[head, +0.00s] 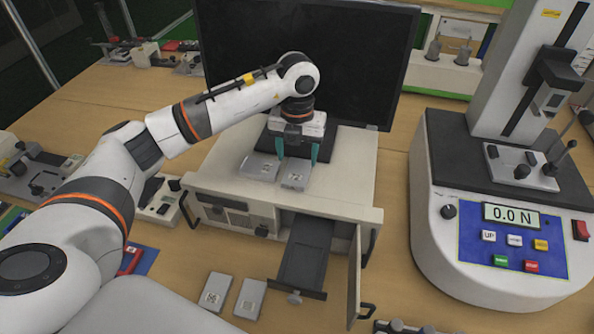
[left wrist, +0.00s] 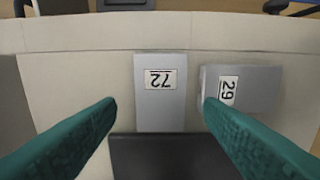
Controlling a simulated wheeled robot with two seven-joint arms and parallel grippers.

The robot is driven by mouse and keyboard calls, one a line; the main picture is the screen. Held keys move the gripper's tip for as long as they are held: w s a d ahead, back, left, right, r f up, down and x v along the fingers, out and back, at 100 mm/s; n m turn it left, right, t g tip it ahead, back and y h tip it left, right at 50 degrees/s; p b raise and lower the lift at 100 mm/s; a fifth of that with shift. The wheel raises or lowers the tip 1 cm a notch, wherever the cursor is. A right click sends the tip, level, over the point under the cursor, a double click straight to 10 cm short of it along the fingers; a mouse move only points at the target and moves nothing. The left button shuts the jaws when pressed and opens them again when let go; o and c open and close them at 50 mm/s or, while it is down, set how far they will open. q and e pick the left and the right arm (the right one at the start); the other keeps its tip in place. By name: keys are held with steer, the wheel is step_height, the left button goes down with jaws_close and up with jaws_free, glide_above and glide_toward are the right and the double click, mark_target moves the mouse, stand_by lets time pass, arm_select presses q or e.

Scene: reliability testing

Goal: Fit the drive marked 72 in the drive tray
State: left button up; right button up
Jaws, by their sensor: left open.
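The drive marked 72 (left wrist: 160,105) is a flat grey block lying on top of the beige enclosure (head: 345,190); in the head view it is the right one of two drives (head: 295,178). My left gripper (head: 297,158) points down above the enclosure top, open and empty. In the left wrist view its teal fingertips (left wrist: 158,108) lie either side of drive 72's near end, with no clear contact. The drive tray (head: 305,255), a dark empty drawer with a knob, is pulled out of the enclosure's front. My right gripper is in neither view.
The drive marked 29 (left wrist: 238,90) lies right beside drive 72, close to one fingertip. Two more drives (head: 215,290) (head: 250,297) lie on the table. The enclosure door (head: 355,270) stands open right of the tray. A monitor (head: 350,70) rises behind; a force tester (head: 480,220) stands right.

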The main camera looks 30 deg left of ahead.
mark_target(297, 171)
arm_select(q)
step_height(297, 171, down, 4)
steer(key=shift+r+p, duration=0.1)
steer(key=shift+p, duration=0.6)
steer(key=shift+f, duration=0.55)
steer(key=c, duration=0.9)
